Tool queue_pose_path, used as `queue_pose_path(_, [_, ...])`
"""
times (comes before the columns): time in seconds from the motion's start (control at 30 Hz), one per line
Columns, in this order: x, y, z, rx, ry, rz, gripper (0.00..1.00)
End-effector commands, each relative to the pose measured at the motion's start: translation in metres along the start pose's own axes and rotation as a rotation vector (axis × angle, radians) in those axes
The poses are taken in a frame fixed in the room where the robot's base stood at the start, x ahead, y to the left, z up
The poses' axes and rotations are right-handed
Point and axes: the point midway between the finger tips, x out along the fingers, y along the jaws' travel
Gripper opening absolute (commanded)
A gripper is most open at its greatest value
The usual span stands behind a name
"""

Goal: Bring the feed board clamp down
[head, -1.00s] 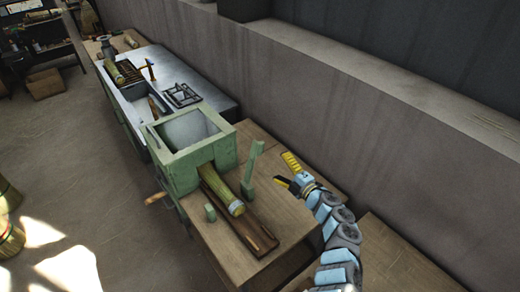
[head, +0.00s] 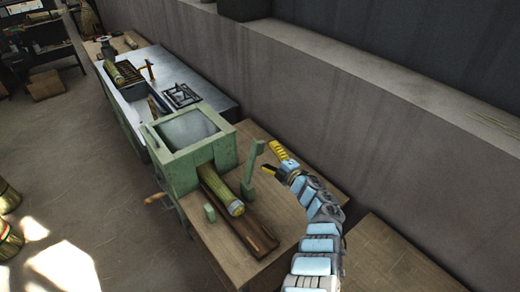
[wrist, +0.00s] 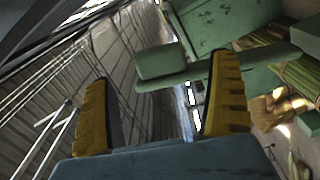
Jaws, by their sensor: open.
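The feed board clamp looks to be the green bar (head: 252,170) standing raised beside the green machine box (head: 185,175). Its upper end carries a short block, which shows in the wrist view (wrist: 160,62) between my fingertips in the picture. My gripper (head: 271,160) has yellow fingers and is spread open and empty, just right of the bar's upper part. I cannot tell whether a finger touches it. A straw bundle (head: 222,190) lies on the dark wooden feed board (head: 255,233), running into the box opening.
A small green post (head: 209,212) stands left of the board. A wooden crank handle (head: 155,198) sticks out from the box's left side. The wooden bench (head: 280,205) is bare right of the board. A concrete wall (head: 360,140) rises behind.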

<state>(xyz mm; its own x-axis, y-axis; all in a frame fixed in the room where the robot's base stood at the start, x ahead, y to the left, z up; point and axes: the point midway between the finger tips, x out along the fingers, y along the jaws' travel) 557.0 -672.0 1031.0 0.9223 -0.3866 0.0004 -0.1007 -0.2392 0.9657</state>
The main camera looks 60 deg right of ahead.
Motion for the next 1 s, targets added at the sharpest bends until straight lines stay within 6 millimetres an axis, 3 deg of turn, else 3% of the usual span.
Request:
queue_pose_path(0.6, [0.047, -0.002, 0.002, 0.003, -0.003, 0.002, 0.91])
queue_pose_path(1.0, [0.054, 0.000, 0.000, -0.001, 0.000, -0.001, 0.91])
